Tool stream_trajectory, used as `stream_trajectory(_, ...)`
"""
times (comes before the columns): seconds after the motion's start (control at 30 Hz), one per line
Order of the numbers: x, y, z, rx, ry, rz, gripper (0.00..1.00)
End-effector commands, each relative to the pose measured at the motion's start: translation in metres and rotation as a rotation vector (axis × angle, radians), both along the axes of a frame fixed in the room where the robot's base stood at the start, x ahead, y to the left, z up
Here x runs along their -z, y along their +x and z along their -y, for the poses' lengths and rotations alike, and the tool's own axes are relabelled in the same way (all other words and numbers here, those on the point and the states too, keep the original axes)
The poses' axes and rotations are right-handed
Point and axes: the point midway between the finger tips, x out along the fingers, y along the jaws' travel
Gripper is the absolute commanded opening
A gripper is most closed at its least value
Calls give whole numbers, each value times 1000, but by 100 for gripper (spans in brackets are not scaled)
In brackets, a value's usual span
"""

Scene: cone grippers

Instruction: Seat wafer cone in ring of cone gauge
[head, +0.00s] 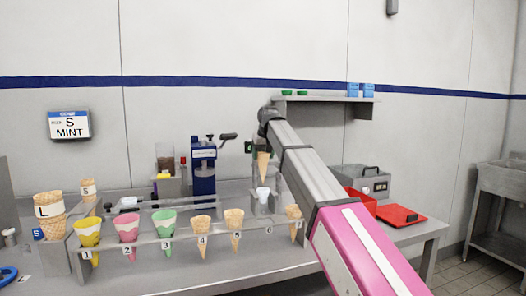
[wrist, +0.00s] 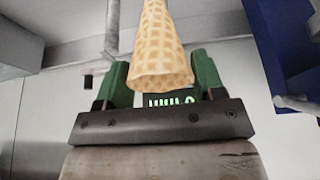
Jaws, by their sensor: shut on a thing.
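In the head view, my gripper (head: 262,147) is at the end of my arm, above the back part of the counter. It is shut on a plain wafer cone (head: 263,165), which hangs roughly upright, tip down. In the wrist view, the cone (wrist: 160,50) sits between the green fingers of my gripper (wrist: 162,78), its wide end nearest the camera. Below the cone in the head view is a small white cup-like piece (head: 262,193) by a grey stand, possibly the cone gauge. The cone's tip appears just above it; I cannot tell whether they touch.
A front rack (head: 150,240) holds yellow, pink, green and plain cones in numbered places. Stacked cones (head: 49,212) stand at the left. A blue machine (head: 203,170) stands left of my gripper, a red tray (head: 400,215) right. A sign (head: 69,124) reads "S MINT".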

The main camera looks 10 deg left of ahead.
Motion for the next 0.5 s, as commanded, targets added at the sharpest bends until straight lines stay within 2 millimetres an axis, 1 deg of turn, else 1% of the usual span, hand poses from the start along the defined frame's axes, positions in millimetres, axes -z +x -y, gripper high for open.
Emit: stream_trajectory(0.5, 36, 0, 0, 0, 0, 0, 53)
